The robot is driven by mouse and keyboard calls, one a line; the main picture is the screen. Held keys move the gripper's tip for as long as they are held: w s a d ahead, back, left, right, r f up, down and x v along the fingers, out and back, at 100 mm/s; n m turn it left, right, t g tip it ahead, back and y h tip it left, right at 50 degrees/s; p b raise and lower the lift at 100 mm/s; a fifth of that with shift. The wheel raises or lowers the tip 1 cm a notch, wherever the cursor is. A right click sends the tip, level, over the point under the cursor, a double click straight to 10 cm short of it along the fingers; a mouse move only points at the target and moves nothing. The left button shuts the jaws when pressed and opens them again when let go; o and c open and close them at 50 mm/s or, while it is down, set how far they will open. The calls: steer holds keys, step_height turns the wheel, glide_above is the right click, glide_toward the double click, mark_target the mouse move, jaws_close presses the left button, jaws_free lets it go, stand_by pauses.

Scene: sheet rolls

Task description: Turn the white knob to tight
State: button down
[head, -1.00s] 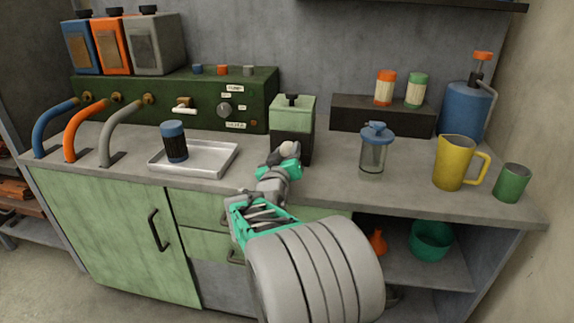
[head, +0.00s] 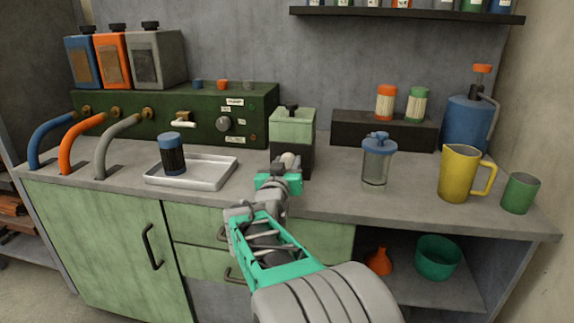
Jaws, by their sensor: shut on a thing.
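The white knob (head: 288,158) is on the lower front of a box with a pale green upper part and a dark lower part (head: 292,128), on the counter. My gripper (head: 287,166) is at the knob, shut on it. My wrist and arm come from the lower right and hide part of the knob and my fingertips. Any mark showing how tight the knob is cannot be made out.
A metal tray (head: 215,172) with a dark blue-capped cylinder (head: 172,154) lies left of the box. A blue-lidded clear jar (head: 376,165), a yellow jug (head: 459,174) and a green cup (head: 519,193) stand to the right. A green panel (head: 205,133) is behind.

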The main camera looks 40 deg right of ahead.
steer(key=c, duration=0.9)
jaws_free()
steer(key=shift+o, duration=0.2)
steer(key=shift+a, duration=0.1)
steer(key=v, duration=0.7)
steer(key=shift+s+a+p, duration=0.25)
steer(key=shift+s+p, duration=0.05)
steer(key=shift+p, duration=0.1)
